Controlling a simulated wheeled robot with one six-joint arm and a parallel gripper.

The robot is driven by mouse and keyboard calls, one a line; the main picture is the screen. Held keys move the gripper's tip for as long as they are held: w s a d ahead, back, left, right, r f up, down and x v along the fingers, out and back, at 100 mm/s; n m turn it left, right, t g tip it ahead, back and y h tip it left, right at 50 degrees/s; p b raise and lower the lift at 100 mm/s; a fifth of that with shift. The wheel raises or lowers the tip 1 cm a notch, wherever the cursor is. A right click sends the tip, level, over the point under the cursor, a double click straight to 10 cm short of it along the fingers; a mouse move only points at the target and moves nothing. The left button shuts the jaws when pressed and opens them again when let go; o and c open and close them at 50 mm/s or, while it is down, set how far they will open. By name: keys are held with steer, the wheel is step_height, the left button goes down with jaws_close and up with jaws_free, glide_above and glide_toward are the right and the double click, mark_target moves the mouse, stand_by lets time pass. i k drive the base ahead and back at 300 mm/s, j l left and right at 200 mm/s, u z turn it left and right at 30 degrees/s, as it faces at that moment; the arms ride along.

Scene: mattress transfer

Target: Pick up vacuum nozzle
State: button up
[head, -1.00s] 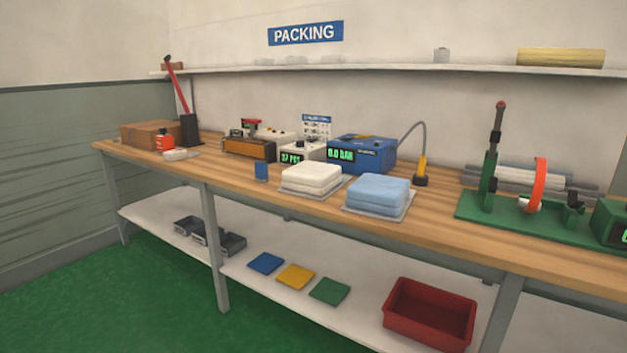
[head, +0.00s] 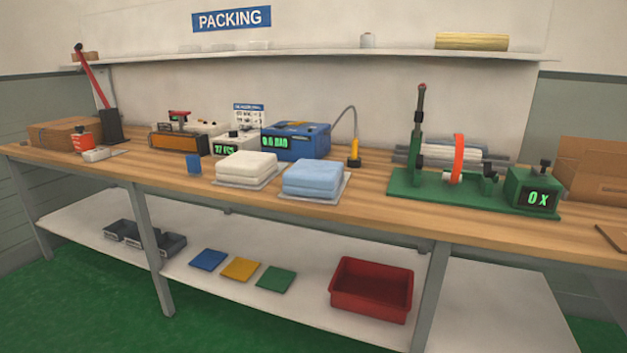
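The vacuum nozzle (head: 354,153) is a small yellow piece with a dark base, standing upright on the wooden workbench. A grey curved hose (head: 345,112) runs from it to the blue vacuum unit (head: 296,142), whose green display seems to read 0.0 BAR. The nozzle stands just right of the unit and behind the folded light-blue mattress (head: 313,177). My gripper is not in view.
A folded white mattress (head: 246,167) lies left of the blue one. A green fixture (head: 400,184) with an orange ring stands to the right. Cardboard boxes sit at both bench ends. A red bin (head: 371,290) is on the lower shelf. A wall shelf (head: 300,50) hangs above.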

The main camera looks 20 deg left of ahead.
mark_target(355, 144)
steer(key=u, duration=1.35)
steer(key=i+j+z, duration=0.55)
steer(key=j, duration=0.35)
